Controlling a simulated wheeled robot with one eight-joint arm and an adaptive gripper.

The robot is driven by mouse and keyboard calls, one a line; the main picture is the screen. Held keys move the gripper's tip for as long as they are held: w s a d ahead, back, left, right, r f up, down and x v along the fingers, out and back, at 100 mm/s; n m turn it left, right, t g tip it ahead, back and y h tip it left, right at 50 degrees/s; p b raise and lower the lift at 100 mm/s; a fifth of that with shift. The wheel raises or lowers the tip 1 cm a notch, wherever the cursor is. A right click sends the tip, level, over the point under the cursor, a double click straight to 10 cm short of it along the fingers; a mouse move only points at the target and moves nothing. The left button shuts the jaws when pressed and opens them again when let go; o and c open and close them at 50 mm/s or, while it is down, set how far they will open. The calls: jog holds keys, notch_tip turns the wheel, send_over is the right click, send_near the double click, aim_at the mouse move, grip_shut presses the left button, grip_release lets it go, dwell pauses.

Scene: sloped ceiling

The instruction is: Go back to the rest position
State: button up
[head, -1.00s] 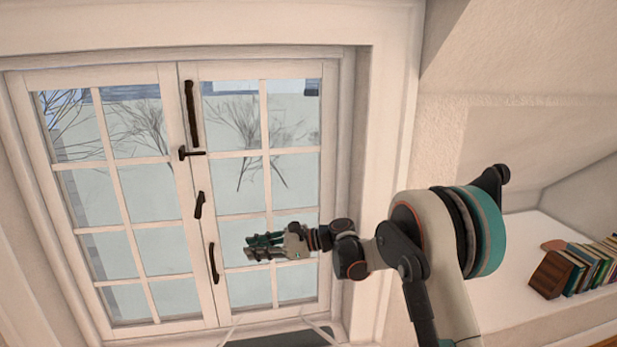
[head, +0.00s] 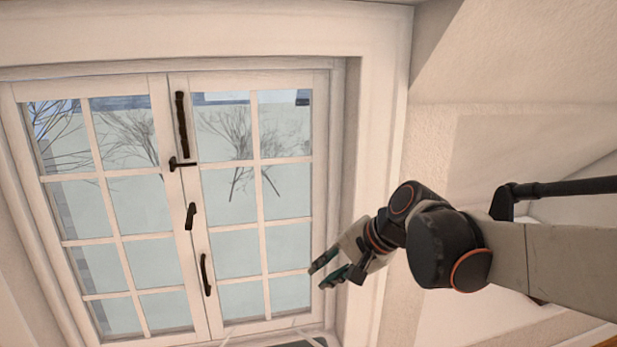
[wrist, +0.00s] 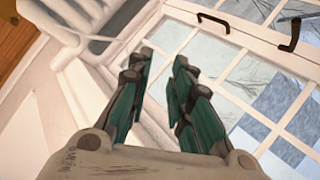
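My gripper (head: 326,273) is in front of the right edge of the window (head: 235,235) in the head view. Its two teal-padded fingers stand apart with nothing between them. In the wrist view the gripper (wrist: 160,75) also shows its fingers spread and empty, with the window (wrist: 250,70) behind and to the right. My arm reaches in from the right side of the head view. The window is a white double casement with dark handles (head: 182,163) along the middle, and it looks closed.
A wide white window frame (head: 385,120) borders the window. A sloped ceiling (head: 520,60) comes down at the upper right. In the wrist view a brown wooden surface (wrist: 15,40) shows at the upper left.

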jog(key=s+d+f+n+t+h, duration=0.1)
jog(key=s+d+f+n+h, duration=0.1)
jog(key=s+d, duration=0.6)
jog(key=s+d+f+n+t+h, duration=0.1)
jog(key=s+d+f+n+h, duration=0.2)
jog(key=s+d, duration=0.5)
jog(key=s+n+h, duration=0.1)
jog(key=s+n, duration=0.1)
jog(key=s, duration=0.1)
jog(key=shift+h, duration=0.3)
jog(key=shift+s, duration=0.1)
